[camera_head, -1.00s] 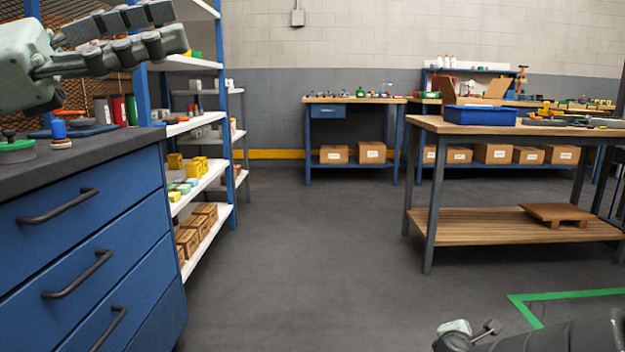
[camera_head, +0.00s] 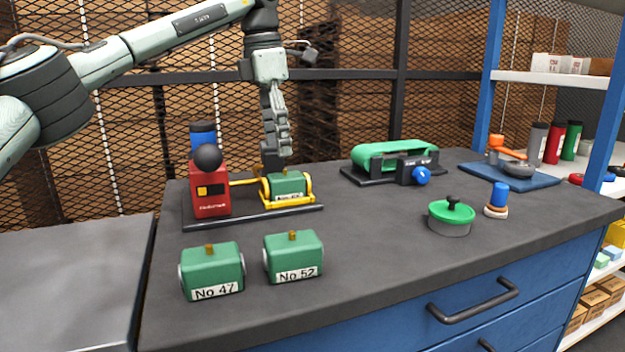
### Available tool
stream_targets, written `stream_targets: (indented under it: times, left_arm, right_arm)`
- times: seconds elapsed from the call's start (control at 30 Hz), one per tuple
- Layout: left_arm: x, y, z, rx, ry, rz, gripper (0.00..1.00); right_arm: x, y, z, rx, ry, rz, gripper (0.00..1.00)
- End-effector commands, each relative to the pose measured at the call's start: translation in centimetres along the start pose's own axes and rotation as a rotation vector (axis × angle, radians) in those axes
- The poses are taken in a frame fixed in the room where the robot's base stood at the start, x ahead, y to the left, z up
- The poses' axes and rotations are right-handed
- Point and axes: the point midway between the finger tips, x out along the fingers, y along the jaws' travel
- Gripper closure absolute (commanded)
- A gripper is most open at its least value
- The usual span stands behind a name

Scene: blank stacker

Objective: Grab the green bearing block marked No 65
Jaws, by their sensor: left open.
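Three green bearing blocks are on the dark bench. One (camera_head: 211,268) reads No 47 and stands at the front left. Another (camera_head: 293,256) reads No 52 and stands to its right. A third green block (camera_head: 288,184) sits behind them in a yellow and red fixture (camera_head: 211,193); its label is partly covered by a yellow bar and I cannot read its number clearly. My left gripper (camera_head: 278,158) points down just above this third block, open and seen from the side. I cannot tell whether its fingertips touch anything. My right gripper is out of view.
A green belt machine (camera_head: 395,158) stands at the back of the bench. A green-lidded round pot (camera_head: 451,216) and a blue-topped stamp (camera_head: 497,200) are at the right. A mesh fence (camera_head: 440,60) rises behind. The bench's front middle is clear.

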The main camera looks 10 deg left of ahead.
Motion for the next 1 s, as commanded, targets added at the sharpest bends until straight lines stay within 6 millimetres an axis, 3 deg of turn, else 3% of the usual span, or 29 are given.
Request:
stream_targets:
  times: [0.5,0.77,1.0]
  left_arm:
    - [6.5,-0.3,0.5,0.007,-0.001,-0.004,0.36]
    - [7.1,-0.3,0.6,0.007,-0.004,-0.002,0.36]
    - [7.1,-0.3,0.6,0.008,-0.004,-0.003,0.64]
  right_arm:
    - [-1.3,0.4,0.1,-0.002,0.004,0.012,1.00]
    - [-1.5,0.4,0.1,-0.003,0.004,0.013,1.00]
    - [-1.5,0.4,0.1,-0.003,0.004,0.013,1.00]
